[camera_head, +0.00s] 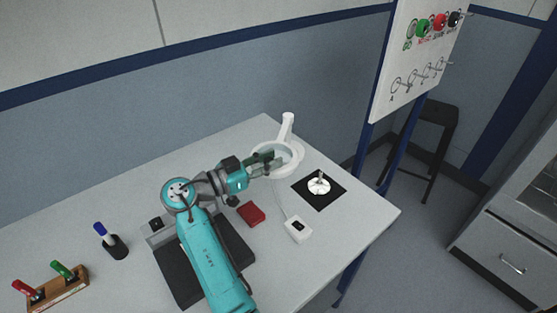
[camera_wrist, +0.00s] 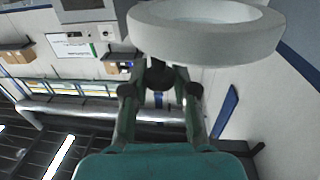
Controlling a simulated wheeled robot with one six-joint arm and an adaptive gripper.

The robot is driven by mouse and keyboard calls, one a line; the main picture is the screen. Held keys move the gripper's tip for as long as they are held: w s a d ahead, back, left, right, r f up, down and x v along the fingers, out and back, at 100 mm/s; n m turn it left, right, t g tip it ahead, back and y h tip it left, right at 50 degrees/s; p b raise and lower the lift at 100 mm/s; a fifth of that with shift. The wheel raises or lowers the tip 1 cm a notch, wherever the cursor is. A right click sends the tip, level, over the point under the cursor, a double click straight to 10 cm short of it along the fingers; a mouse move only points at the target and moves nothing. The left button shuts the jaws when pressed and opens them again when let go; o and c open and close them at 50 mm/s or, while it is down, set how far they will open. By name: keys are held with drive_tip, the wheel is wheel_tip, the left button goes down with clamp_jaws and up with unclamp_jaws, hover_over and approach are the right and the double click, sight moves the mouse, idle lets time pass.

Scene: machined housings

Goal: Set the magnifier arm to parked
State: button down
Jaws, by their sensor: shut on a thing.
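The magnifier is a white ring head (camera_head: 296,166) on a white post (camera_head: 287,122) near the back edge of the table. In the wrist view its thick pale rim (camera_wrist: 210,42) fills the upper middle, close to the fingers. My gripper (camera_head: 272,157) reaches the ring from the left; in the wrist view it (camera_wrist: 160,72) is shut on the magnifier at the near side of the rim. The exact point of contact is partly hidden behind the fingers and the rim.
On the pale table (camera_head: 345,270) stand a black mat (camera_head: 305,198) with a white part (camera_head: 318,184), a white box (camera_head: 298,229) with a cable, a red block (camera_head: 251,214), a marker cup (camera_head: 115,247) and a wooden marker rack (camera_head: 55,292). A whiteboard (camera_head: 405,70) stands behind right.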

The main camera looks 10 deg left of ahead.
drive_tip(key=shift+a+m+g+h, duration=0.3)
drive_tip(key=shift+a+g, duration=0.1)
drive_tip(key=shift+a, duration=0.25)
drive_tip(key=c, duration=0.9)
unclamp_jaws()
drive_tip(key=shift+c, duration=0.2)
drive_tip(key=shift+a, duration=0.1)
drive_tip(key=v, duration=1.1)
drive_tip(key=shift+s+a, duration=0.25)
drive_tip(key=shift+s, duration=0.05)
